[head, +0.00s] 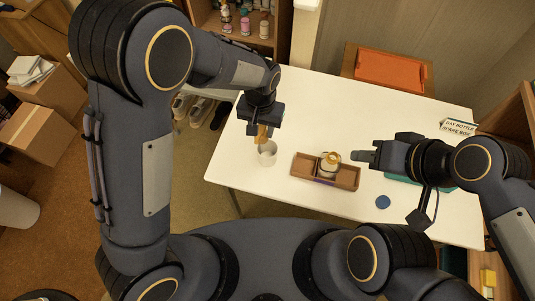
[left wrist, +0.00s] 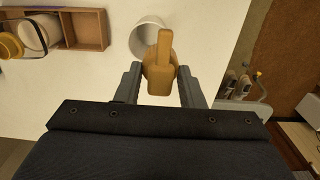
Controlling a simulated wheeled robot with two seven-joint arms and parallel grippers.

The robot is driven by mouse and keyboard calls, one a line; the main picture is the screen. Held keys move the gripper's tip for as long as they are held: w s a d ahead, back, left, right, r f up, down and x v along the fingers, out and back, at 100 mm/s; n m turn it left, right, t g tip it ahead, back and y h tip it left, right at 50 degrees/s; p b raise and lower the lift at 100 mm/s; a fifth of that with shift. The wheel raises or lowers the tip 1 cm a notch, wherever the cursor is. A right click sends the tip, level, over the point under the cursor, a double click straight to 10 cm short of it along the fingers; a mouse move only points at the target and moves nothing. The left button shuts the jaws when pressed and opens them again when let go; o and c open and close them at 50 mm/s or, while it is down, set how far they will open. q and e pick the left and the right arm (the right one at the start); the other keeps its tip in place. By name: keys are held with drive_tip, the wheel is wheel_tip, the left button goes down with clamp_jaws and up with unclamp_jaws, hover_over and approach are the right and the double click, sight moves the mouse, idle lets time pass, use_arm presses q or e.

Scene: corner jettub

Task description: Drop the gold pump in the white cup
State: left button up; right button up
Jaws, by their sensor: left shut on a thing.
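The gold pump (left wrist: 161,66) is held between the fingers of my left gripper (left wrist: 161,84), which is shut on it. In the head view the gold pump (head: 262,134) hangs below my left gripper (head: 261,124), just above the white cup. The white cup (head: 267,157) stands on the white table, near its left edge. In the left wrist view the white cup (left wrist: 141,36) lies behind the pump, which overlaps its rim. My right gripper (head: 367,156) is to the right, above the table; its finger gap is too small to make out.
A brown divided tray (head: 343,179) holds a white bottle with a gold top (head: 331,161). A blue disc (head: 383,202) lies on the white table (head: 310,115). A sign (head: 458,127) stands at the right. An orange box (head: 390,70) is behind the table.

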use_arm(q)
drive_tip(key=o, duration=1)
wheel_tip(320, 180, up, 8)
drive_tip(key=shift+f+b, duration=0.2)
drive_tip(key=shift+b, duration=0.15)
drive_tip(key=shift+r, duration=0.15)
